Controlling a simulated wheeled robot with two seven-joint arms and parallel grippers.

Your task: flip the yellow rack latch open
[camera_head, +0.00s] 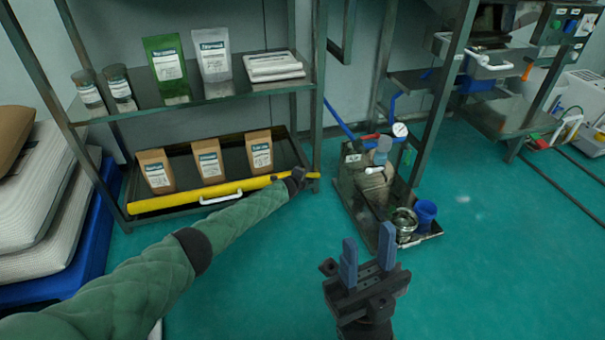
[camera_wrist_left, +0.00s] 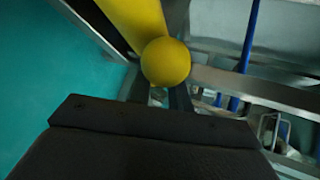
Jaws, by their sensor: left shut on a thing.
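The yellow rack latch (camera_head: 170,201) is a long bar across the front of the rack's lower shelf, with a white handle (camera_head: 221,197) near its middle. My left gripper (camera_head: 299,178) is at the bar's right end and closed on it. In the left wrist view the yellow bar (camera_wrist_left: 132,20) ends in a round yellow knob (camera_wrist_left: 166,62) just in front of the gripper; the fingers are mostly hidden behind it. My right gripper (camera_head: 367,255) is open and empty above the floor, apart from the rack.
Several brown pouches (camera_head: 208,161) stand in the lower shelf tray behind the bar. Jars and bags (camera_head: 166,66) stand on the upper shelf. A pump cart (camera_head: 375,200) with a blue cup (camera_head: 425,212) is right of the rack. White sacks (camera_head: 35,190) are stacked left. The green floor in front is clear.

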